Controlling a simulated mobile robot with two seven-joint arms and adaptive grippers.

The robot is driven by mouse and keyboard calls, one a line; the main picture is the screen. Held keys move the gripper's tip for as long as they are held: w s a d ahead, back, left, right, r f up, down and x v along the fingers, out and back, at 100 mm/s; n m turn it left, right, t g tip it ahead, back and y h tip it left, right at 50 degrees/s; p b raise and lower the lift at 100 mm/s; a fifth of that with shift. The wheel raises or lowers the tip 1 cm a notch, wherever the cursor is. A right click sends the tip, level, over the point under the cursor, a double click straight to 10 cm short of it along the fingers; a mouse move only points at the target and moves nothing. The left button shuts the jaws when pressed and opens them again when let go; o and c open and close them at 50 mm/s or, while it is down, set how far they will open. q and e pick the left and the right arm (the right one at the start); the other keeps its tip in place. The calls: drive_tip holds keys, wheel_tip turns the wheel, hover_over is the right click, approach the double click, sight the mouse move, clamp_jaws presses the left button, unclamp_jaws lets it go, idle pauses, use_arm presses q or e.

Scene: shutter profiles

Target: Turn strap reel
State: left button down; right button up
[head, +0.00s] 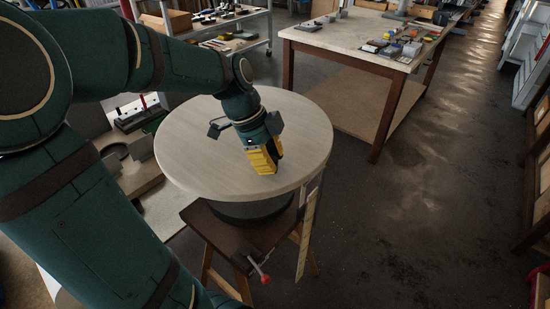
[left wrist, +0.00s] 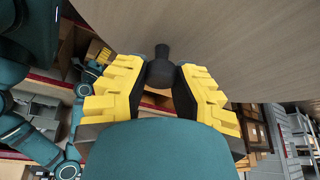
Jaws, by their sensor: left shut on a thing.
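The strap reel (head: 205,155) has a large round pale wooden top disc, lying level on a dark round hub (head: 250,210) above a wooden stand. My left gripper (head: 266,160), with yellow fingers, is at the disc's right-hand part. In the left wrist view, the disc (left wrist: 235,40) fills the upper right, and a dark knob-like handle (left wrist: 160,65) sticks out from it. My left gripper (left wrist: 160,80) is shut on this handle, with a finger on each side. In the head view the gripper hides the handle. My right gripper is not in view.
A workbench (head: 345,35) with small parts on it stands behind, to the right. A red-knobbed lever (head: 262,275) is on the stand's front. Shelving with items stands at the back left. The floor (head: 420,210) to the right is clear.

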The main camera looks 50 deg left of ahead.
use_arm(q)
drive_tip(key=shift+s+d+f, duration=0.1)
drive_tip(key=shift+f, duration=0.05)
drive_tip(key=c, duration=0.7)
unclamp_jaws()
drive_tip(key=shift+a+r, duration=0.2)
drive_tip(key=shift+r, duration=0.25)
drive_tip(key=v, duration=1.1)
drive_tip(key=shift+r, duration=0.1)
